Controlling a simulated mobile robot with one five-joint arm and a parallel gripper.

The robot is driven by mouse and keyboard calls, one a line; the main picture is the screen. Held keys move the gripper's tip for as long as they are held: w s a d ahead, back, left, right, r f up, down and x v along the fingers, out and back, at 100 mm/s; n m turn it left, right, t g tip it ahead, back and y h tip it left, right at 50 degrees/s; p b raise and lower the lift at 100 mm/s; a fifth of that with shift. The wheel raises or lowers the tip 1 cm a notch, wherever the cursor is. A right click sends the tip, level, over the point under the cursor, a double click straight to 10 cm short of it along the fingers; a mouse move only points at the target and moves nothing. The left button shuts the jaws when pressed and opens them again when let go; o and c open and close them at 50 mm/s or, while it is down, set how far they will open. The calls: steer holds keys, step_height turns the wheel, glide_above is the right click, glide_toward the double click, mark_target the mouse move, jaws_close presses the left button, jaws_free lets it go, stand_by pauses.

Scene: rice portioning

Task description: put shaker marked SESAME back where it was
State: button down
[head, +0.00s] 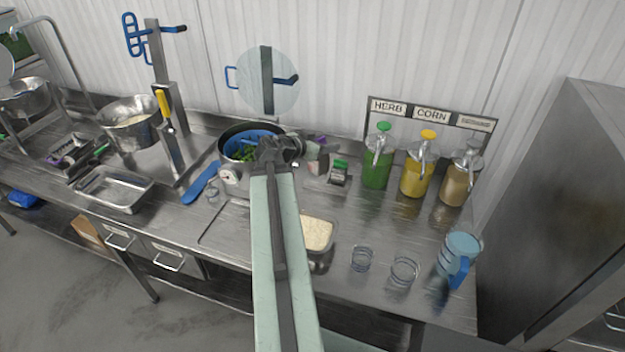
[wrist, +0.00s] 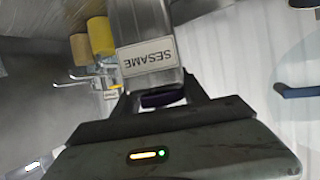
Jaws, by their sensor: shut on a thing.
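The shaker marked SESAME (wrist: 147,57) is in my gripper in the wrist view. Its body is pale grey with a white label, which reads upside down there. A dark purple part (wrist: 163,98) of it shows between the jaws, and its far end is cut off by the frame's top edge. In the head view my gripper (head: 288,149) is over the right side of the dark pot. A small grey and purple-topped thing (head: 316,157) shows just right of it; I cannot tell for sure if it is the held shaker.
A green-lidded shaker (head: 338,172) stands to the right on the counter. Green (head: 377,163), yellow (head: 416,175) and tan (head: 457,184) pump dispensers stand before a sign board. The pot (head: 226,147) is close by my gripper. A rice tray (head: 318,236), glasses and a blue-handled jug (head: 458,256) stand nearer.

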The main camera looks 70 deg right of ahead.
steer(key=w+d+f+n+t+h+b, duration=0.1)
steer(key=w+d+f+n+t+b, duration=0.25)
steer(key=d, duration=0.35)
steer(key=w+d+f+n+t+b, duration=0.2)
steer(key=w+d+f+b, duration=0.15)
steer(key=d, duration=0.35)
steer(key=shift+m, duration=0.25)
steer(key=f+b, duration=1)
steer(key=shift+s+f+b, duration=0.2)
steer(key=shift+f+b, duration=0.2)
steer(key=shift+r, duration=0.2)
steer(key=shift+f, duration=0.15)
steer(key=c, duration=0.6)
jaws_free()
